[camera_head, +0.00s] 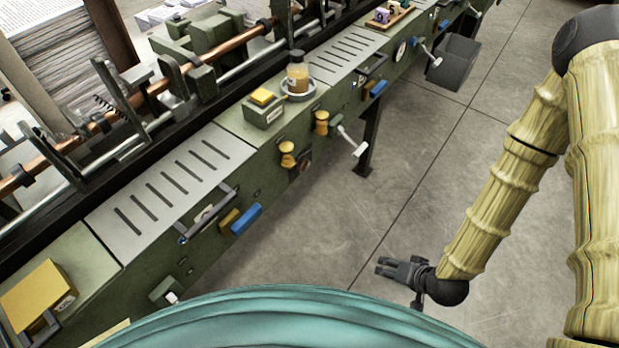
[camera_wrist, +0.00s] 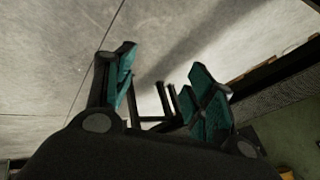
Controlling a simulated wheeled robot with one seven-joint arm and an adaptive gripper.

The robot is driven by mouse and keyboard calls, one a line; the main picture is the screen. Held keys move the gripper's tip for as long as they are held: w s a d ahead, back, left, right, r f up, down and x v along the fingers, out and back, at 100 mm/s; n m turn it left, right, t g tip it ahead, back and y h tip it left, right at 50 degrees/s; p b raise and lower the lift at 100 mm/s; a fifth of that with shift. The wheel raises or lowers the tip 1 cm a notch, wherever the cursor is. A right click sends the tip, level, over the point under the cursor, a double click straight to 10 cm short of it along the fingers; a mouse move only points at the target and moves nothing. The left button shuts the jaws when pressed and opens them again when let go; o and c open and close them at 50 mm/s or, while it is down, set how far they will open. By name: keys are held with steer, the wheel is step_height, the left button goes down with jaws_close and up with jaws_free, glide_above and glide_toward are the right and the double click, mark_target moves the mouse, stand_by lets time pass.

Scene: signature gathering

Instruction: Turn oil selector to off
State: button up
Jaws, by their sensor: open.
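A long green machine (camera_head: 225,125) runs diagonally across the head view. A cup of amber liquid (camera_head: 298,78) stands on its top. Below the cup, on the side face, are two yellow knobs, one nearer (camera_head: 287,155) and one farther (camera_head: 321,123), and a lever with a white handle (camera_head: 352,141). I cannot tell which of these is the oil selector, nor read any labels. My gripper (camera_head: 380,267) is open and empty above the floor, to the right of the machine and apart from it. In the wrist view its teal-padded fingers (camera_wrist: 160,85) stand apart with nothing between them.
A yellow block on a green box (camera_head: 264,97) sits beside the cup. Blue and yellow pedals (camera_head: 240,219) and a dark bar handle (camera_head: 208,212) stick out from the side face. A dark bin (camera_head: 453,62) hangs farther along. The concrete floor (camera_head: 330,225) between is clear.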

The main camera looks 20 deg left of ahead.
steer(key=w+a+t+y+b, duration=0.2)
steer(key=w+a+b, duration=0.2)
steer(key=w+a, duration=0.25)
steer(key=n+y+b, duration=0.4)
steer(key=y+b, duration=0.6)
steer(key=b, duration=0.1)
glide_toward(304, 165)
steer(key=x, duration=0.8)
steer(key=shift+w+f, duration=0.2)
steer(key=shift+w, duration=0.05)
steer(key=c, duration=1)
steer(key=shift+c, duration=0.2)
